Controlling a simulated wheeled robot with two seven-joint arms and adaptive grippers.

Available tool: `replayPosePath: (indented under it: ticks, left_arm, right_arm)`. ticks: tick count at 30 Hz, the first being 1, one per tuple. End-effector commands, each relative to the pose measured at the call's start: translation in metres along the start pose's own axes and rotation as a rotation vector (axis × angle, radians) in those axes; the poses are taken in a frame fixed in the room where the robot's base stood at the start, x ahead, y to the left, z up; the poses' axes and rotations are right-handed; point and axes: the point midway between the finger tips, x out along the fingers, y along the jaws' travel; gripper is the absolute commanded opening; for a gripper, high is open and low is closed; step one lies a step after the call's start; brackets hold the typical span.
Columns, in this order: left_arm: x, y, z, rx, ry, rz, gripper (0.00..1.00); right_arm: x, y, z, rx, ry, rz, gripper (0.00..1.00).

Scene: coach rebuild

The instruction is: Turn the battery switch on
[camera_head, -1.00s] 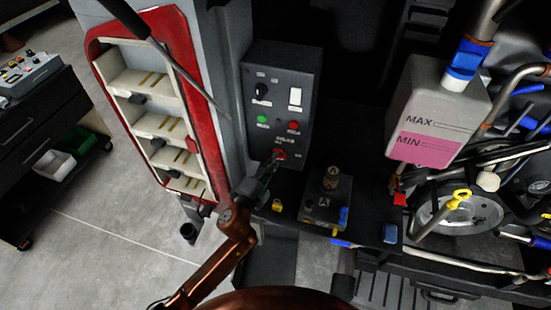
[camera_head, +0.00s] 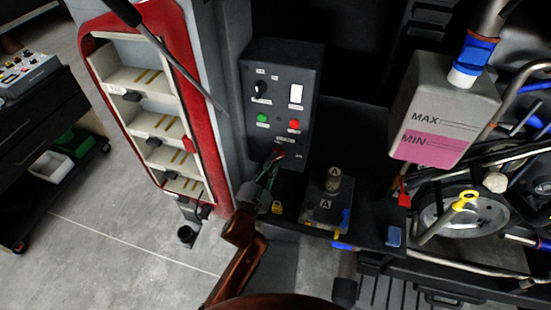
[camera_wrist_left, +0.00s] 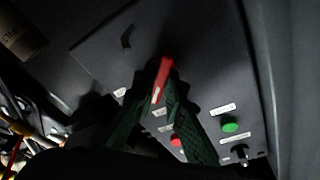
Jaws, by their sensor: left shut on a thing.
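The dark control panel (camera_head: 250,137) stands upright left of centre in the head view. The battery switch, a red handle low on the panel (camera_head: 281,154), is mostly covered by my gripper there. It shows clearly in the left wrist view (camera_wrist_left: 163,76). My left gripper (camera_head: 272,165) comes from below and is shut on the red handle. In the left wrist view its green fingers (camera_wrist_left: 163,98) lie on both sides of the handle. My right gripper is in neither view.
A red-framed rack (camera_head: 195,100) stands close on the left. A coolant tank (camera_head: 440,105) and pipes fill the right.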

Motion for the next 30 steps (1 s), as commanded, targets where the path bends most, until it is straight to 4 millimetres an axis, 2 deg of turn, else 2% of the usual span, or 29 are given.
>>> replayPosePath:
  ticks: [3,6,17,25,30]
  left_arm:
    - [0.0,0.002,0.0,-0.17,0.0,-0.035,0.0]
    - [0.0,0.001,-0.001,-0.25,0.001,-0.051,0.0]
    - [0.0,0.001,-0.002,-0.292,0.002,-0.059,0.0]
    - [-0.002,0.001,0.002,-0.665,-0.01,-0.14,0.0]
    - [-0.006,-0.004,0.009,-0.782,-0.013,-0.167,0.13]
  right_arm:
    - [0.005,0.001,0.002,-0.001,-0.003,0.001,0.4]
    - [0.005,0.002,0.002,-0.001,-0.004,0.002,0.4]
    - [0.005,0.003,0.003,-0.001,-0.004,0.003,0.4]
    - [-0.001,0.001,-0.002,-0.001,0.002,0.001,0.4]
    - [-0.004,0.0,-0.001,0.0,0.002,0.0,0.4]
